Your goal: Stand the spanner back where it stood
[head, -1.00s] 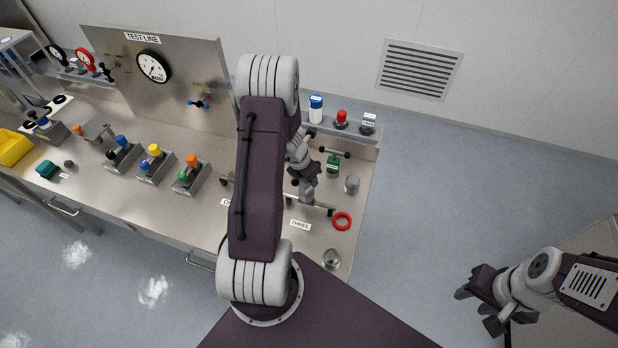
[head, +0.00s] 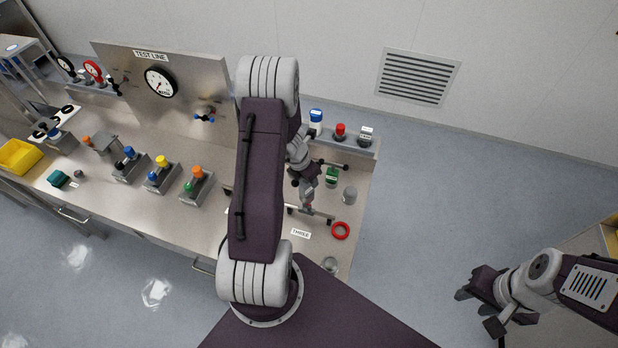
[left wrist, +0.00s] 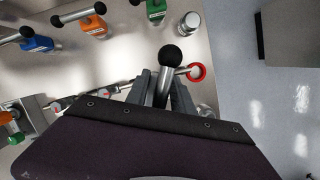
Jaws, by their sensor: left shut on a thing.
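The spanner (left wrist: 170,56) shows in the left wrist view as a grey bar with a black ball end, held between the fingers of my left gripper (left wrist: 164,92). Its lower part is hidden by the fingers. In the head view my left gripper (head: 307,202) is over the bench's right end, partly behind my arm, just above a thin grey bar near the THREE label (head: 300,233). I cannot tell whether that bar belongs to the spanner. My right gripper (head: 478,310) is open and empty, away from the bench at the right.
A green block (head: 332,177) with a ball-ended bar, a grey cylinder (head: 349,195), a red ring (head: 340,231) and a clear glass (head: 329,265) stand close by. Blue (left wrist: 38,44) and orange (left wrist: 94,26) blocks show in the left wrist view. A rear shelf holds small bottles.

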